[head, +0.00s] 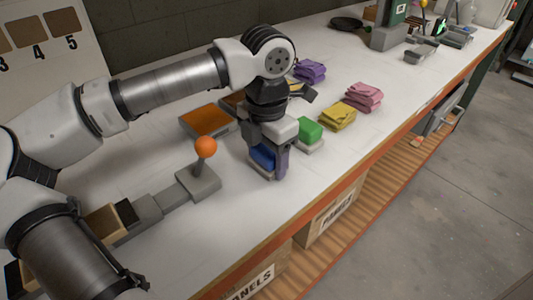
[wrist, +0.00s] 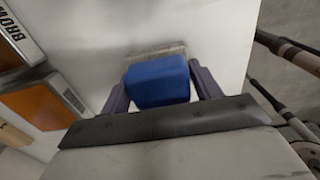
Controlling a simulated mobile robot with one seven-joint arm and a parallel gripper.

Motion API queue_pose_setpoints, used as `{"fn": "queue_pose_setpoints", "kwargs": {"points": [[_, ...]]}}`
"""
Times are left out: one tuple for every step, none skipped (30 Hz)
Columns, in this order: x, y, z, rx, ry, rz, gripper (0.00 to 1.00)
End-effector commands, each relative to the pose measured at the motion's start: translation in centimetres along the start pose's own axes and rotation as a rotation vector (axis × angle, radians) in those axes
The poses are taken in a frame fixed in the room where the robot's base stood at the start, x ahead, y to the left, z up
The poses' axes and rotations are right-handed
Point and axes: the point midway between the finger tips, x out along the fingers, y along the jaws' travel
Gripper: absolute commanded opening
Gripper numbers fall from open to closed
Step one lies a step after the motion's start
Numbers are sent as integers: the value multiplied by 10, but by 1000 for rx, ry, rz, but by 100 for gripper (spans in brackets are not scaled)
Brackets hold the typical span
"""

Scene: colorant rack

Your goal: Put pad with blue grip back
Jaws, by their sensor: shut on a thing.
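The pad with the blue grip (head: 261,158) is under my gripper (head: 267,163) on the white bench. The wrist view also shows its blue grip (wrist: 157,80) between the two fingers of my gripper (wrist: 161,88), which are shut on it. The pad's grey base (wrist: 157,52) shows just beyond the grip. I cannot tell whether the base touches the bench. A pad with a green grip (head: 310,130) stands just right of my gripper.
An orange tray (head: 205,121) lies left of my gripper. A grey fixture with an orange ball knob (head: 205,146) stands at front left. Folded yellow (head: 338,117), pink (head: 364,97) and purple (head: 310,72) cloths lie to the right. The bench front is clear.

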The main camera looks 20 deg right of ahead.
Motion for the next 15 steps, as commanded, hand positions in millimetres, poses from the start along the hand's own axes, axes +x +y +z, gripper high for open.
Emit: {"fn": "queue_pose_setpoints", "kwargs": {"points": [[4, 0, 0, 0, 0, 0, 42], [3, 0, 0, 0, 0, 0, 64], [2, 0, 0, 0, 0, 0, 69], [2, 0, 0, 0, 0, 0, 73], [2, 0, 0, 0, 0, 0, 77], [2, 0, 0, 0, 0, 0, 82], [2, 0, 0, 0, 0, 0, 85], [2, 0, 0, 0, 0, 0, 85], [2, 0, 0, 0, 0, 0, 85], [2, 0, 0, 0, 0, 0, 85], [2, 0, 0, 0, 0, 0, 85], [2, 0, 0, 0, 0, 0, 85], [2, 0, 0, 0, 0, 0, 85], [2, 0, 0, 0, 0, 0, 85], [1, 0, 0, 0, 0, 0, 85]]}}
